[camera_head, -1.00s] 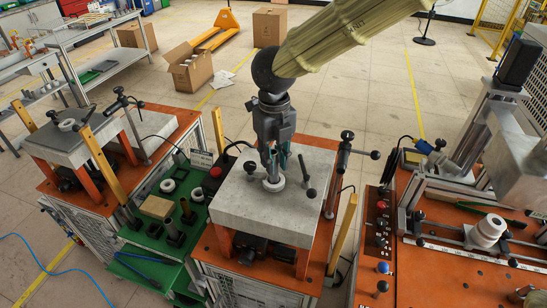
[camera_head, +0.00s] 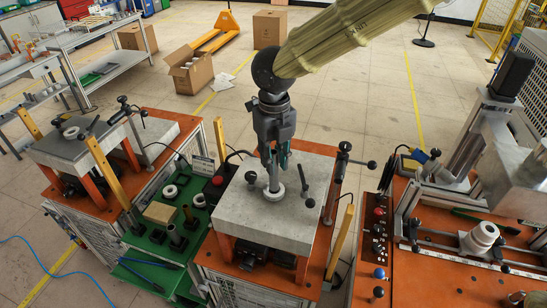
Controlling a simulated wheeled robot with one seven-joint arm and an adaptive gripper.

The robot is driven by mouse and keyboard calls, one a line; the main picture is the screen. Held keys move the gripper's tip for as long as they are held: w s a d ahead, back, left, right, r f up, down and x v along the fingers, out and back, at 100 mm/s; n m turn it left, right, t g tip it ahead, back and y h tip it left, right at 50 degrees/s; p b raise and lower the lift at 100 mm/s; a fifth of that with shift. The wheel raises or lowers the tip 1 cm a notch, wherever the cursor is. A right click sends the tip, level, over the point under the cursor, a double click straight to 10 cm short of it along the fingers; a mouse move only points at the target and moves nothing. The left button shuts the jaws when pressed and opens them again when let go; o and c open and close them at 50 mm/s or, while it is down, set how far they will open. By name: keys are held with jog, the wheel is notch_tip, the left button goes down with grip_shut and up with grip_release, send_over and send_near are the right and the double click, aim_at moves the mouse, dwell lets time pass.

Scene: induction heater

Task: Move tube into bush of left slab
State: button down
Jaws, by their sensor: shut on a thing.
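My gripper (camera_head: 274,160) is over the middle grey slab (camera_head: 252,217), pointing down and shut on a slim grey tube (camera_head: 273,179). The tube stands upright, and its lower end meets a white ring-shaped bush (camera_head: 274,192) on that slab. I cannot tell how far the tube's end sits inside this bush. The left slab (camera_head: 52,146) is a separate grey block on orange legs at the left. Its white bush (camera_head: 71,132) lies on its top, well away from my gripper.
A green tray (camera_head: 152,245) with white rings, dark posts and a tan block lies between the two slabs. Black-handled clamps (camera_head: 331,185) and yellow posts (camera_head: 341,241) stand around them. An orange machine table (camera_head: 450,277) is at right.

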jog(key=shift+r+p, duration=1.2)
jog(key=shift+r, duration=0.15)
